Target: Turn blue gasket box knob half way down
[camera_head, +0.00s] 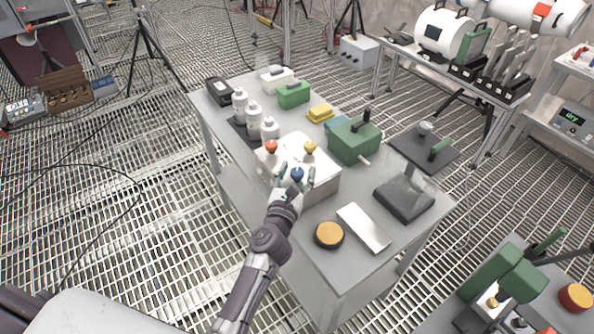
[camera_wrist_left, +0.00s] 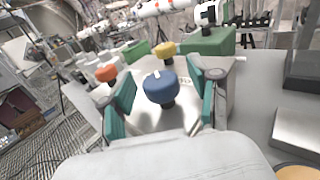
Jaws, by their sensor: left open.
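The blue knob (camera_head: 297,173) sits on the near part of the top of a light box (camera_head: 322,190), with a red-orange knob (camera_head: 271,146) and a yellow knob (camera_head: 310,147) behind it. My left gripper (camera_head: 295,174) is open at the blue knob. In the left wrist view the blue knob (camera_wrist_left: 158,87) stands between the two teal finger pads (camera_wrist_left: 160,100), with visible gaps on both sides. A pale mark shows on top of the blue knob. The orange knob (camera_wrist_left: 106,73) and yellow knob (camera_wrist_left: 164,49) lie beyond the fingers. My right gripper is not seen.
White bottles (camera_head: 254,117) stand behind the box at left. A green box (camera_head: 355,139) stands close at right. A pale flat plate (camera_head: 364,228), a round orange-topped object (camera_head: 328,235) and a dark flat device (camera_head: 404,198) lie on the grey table toward the front right.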

